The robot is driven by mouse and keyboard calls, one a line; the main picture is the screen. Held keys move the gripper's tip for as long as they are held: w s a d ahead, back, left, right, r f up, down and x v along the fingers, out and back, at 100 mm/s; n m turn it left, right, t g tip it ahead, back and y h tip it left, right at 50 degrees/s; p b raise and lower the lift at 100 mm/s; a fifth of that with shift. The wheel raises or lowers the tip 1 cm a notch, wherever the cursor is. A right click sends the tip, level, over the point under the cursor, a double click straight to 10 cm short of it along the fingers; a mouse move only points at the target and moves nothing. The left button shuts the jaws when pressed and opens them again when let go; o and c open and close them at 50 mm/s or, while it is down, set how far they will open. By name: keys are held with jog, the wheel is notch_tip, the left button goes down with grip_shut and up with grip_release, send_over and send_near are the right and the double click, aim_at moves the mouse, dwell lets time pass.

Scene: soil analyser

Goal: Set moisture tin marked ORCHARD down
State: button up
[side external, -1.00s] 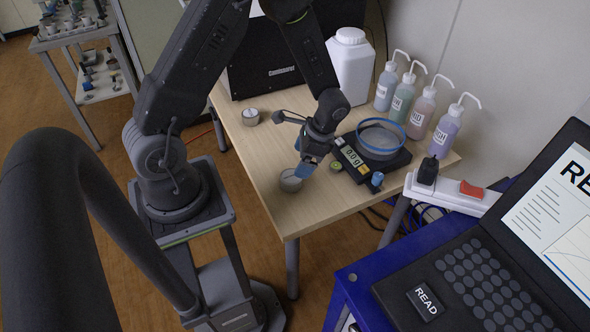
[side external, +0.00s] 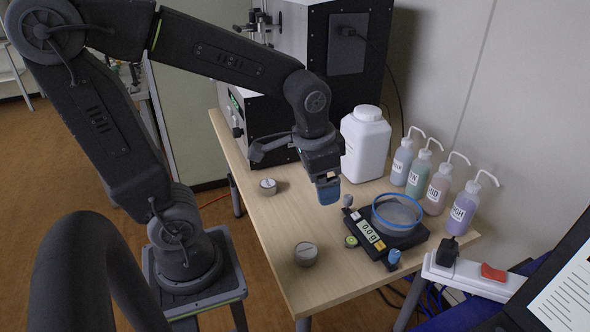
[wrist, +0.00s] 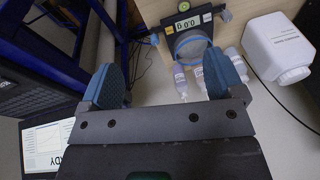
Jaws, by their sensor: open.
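Two small round metal tins stand upright on the wooden table in the side view. One tin (side external: 306,254) is near the front edge and the other tin (side external: 268,186) is further back at the left. Their lid markings are too small to read, so I cannot tell which is ORCHARD. My gripper (side external: 327,190) is above the table, behind and to the right of the front tin and apart from both tins. In the wrist view its blue fingers (wrist: 165,82) are spread with nothing between them. Neither tin is visible there.
A balance (side external: 370,234) reading 0.0 g carries a blue-rimmed sieve (side external: 398,212) at the right. Behind it are several wash bottles (side external: 438,187) and a white jug (side external: 366,143). The table's left front is free.

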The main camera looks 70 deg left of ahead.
jog(key=s+d+r+n+t+h, duration=0.1)
jog(key=s+d+r+t, duration=0.1)
jog(key=s, duration=0.4)
notch_tip(320, 180, up, 3)
jog(key=shift+d+f+t, duration=0.15)
jog(key=shift+d+t, duration=0.15)
jog(key=shift+t, duration=0.3)
jog(key=shift+s, duration=0.1)
dwell(0.4)
